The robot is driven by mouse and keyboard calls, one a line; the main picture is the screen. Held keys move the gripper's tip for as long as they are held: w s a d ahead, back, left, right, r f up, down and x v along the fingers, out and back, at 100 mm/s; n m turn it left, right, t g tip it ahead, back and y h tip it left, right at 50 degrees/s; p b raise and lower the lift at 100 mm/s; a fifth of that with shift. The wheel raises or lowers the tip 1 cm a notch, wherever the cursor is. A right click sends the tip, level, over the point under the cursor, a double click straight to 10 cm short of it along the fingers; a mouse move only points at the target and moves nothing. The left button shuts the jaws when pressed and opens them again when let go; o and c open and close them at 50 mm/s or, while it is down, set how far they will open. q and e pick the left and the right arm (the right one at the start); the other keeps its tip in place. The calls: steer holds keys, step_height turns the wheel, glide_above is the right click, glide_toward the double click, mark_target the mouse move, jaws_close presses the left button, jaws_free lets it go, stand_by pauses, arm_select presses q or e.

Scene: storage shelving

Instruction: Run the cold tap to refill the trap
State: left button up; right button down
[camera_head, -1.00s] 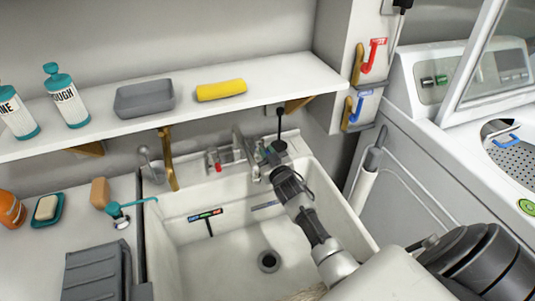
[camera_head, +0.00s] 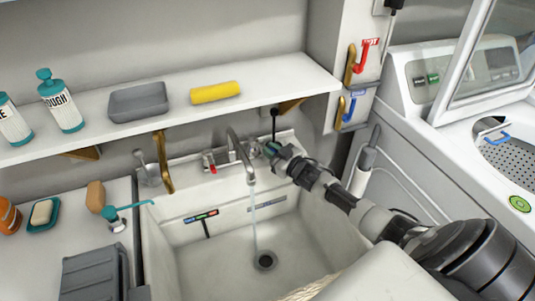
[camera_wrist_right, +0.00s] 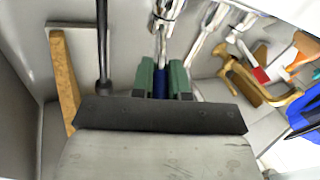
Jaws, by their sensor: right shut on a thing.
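The white sink (camera_head: 325,232) fills the middle of the head view, with a metal faucet spout (camera_head: 240,152) at its back. A thin water stream (camera_head: 254,215) falls from the spout to the drain (camera_head: 264,260). The red-marked hot tap (camera_head: 209,163) is left of the spout. My right gripper (camera_head: 270,149) is right of the spout and hides most of the cold tap in the head view. In the right wrist view its green fingers are shut on the blue cold tap handle (camera_wrist_right: 160,83). My left gripper is not in view.
A dark rod stands behind my right gripper. Red and blue pipe handles are on the wall at right, beside a white machine (camera_head: 410,130).

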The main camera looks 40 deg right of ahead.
steer(key=shift+d+y, duration=0.15)
steer(key=shift+y, duration=0.15)
steer(key=c, duration=1.1)
jaws_free()
steer(key=v, duration=0.7)
steer(key=shift+s, duration=0.25)
